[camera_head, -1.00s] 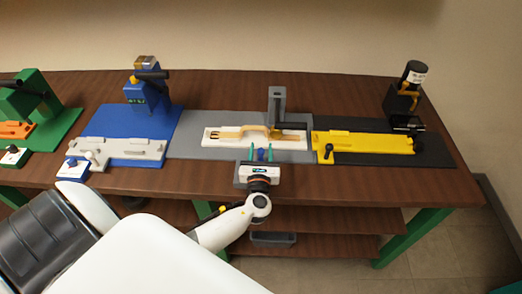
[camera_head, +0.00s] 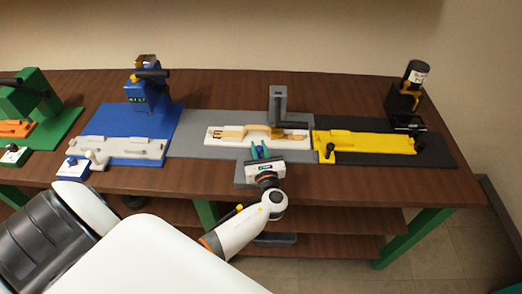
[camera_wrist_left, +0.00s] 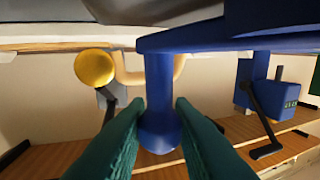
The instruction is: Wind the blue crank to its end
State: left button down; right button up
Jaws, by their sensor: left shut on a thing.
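In the left wrist view the blue crank has a wide flat arm (camera_wrist_left: 235,38) across the top and a round handle (camera_wrist_left: 160,105) hanging from it. My left gripper (camera_wrist_left: 160,125) is shut on that handle, with a dark green finger on either side. In the head view my left gripper (camera_head: 261,150) is at the front of the grey middle station (camera_head: 205,149), and the crank is mostly hidden between its fingers. A white carriage (camera_head: 215,139) with a tan piece (camera_head: 260,129) sits just behind it. My right gripper is not in view.
A blue station (camera_head: 118,122) stands to the left and a black one with a yellow carriage (camera_head: 365,143) to the right. A grey post (camera_head: 277,105) rises behind the white carriage. A green station (camera_head: 60,127) is at far left. The front table strip (camera_head: 380,183) is clear.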

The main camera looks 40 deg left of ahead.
pick_arm(q)
jog(key=n+g+y, duration=0.1)
jog(key=g, duration=0.1)
jog(key=a+n+g+y+b, duration=0.1)
jog(key=n+g, duration=0.1)
jog(key=n+g+y, duration=0.1)
jog(key=g, duration=0.1)
jog(key=shift+s+a+f+n+y+b, duration=0.1)
jog(key=shift+a+n+y+b, duration=0.2)
jog(key=shift+y+b, duration=0.1)
jog(key=shift+s+a+n+g+y+b, duration=0.2)
jog(key=shift+n+g, duration=0.35)
jog(key=shift+g, duration=0.35)
jog(key=shift+s+a+n+g+y+b, duration=0.15)
jog(key=shift+n+g+y+b, duration=0.1)
jog(key=shift+n+g, duration=0.5)
jog(key=shift+s+a+n+g+y+b, duration=0.15)
jog(key=shift+n+g, duration=0.25)
jog(key=shift+g, duration=0.65)
jog(key=shift+a+g, duration=0.1)
jog(key=shift+g, duration=0.2)
jog(key=c, duration=1.3)
grip_release()
